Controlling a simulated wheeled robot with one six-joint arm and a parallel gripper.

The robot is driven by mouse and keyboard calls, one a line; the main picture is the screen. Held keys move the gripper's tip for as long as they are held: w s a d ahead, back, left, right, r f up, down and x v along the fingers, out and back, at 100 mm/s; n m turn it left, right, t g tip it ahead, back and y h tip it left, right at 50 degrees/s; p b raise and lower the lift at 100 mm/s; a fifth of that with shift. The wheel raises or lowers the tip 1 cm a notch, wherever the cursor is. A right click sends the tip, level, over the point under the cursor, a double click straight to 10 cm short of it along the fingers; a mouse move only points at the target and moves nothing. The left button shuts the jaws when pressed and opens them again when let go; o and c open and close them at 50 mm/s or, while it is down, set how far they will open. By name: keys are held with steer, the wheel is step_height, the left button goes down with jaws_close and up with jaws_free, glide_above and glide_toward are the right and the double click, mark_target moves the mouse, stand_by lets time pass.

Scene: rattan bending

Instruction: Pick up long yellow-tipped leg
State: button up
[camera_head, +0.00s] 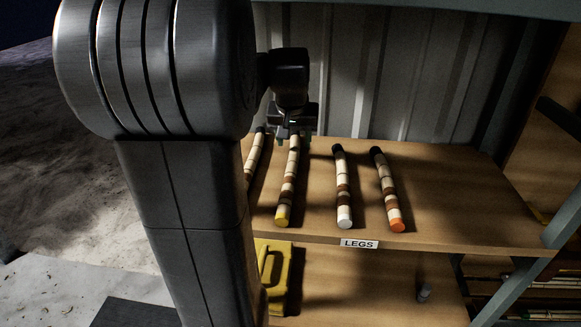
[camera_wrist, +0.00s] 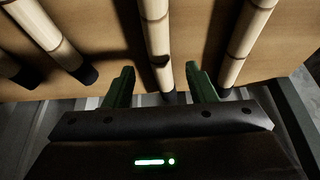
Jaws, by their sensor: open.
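The yellow-tipped leg (camera_head: 288,185) lies on the wooden shelf marked LEGS, with its yellow end toward the front edge. It has cream and brown bands. My gripper (camera_head: 294,132) is over its far end, near the back of the shelf. In the wrist view, my two green fingers (camera_wrist: 161,88) are apart, one on each side of a cream leg (camera_wrist: 156,42) that runs between them. Its tip colour is out of that view. I cannot tell whether the fingers touch it.
A white-tipped leg (camera_head: 343,190) and an orange-tipped leg (camera_head: 387,192) lie to the right. Another leg (camera_head: 254,160) lies close on the left, partly hidden by my arm. A corrugated wall (camera_head: 400,80) stands behind the shelf (camera_head: 460,205). A yellow object (camera_head: 285,270) sits below.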

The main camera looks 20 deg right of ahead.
mark_target(294, 148)
steer(key=x, duration=0.4)
steer(key=shift+r, duration=0.1)
jaws_close()
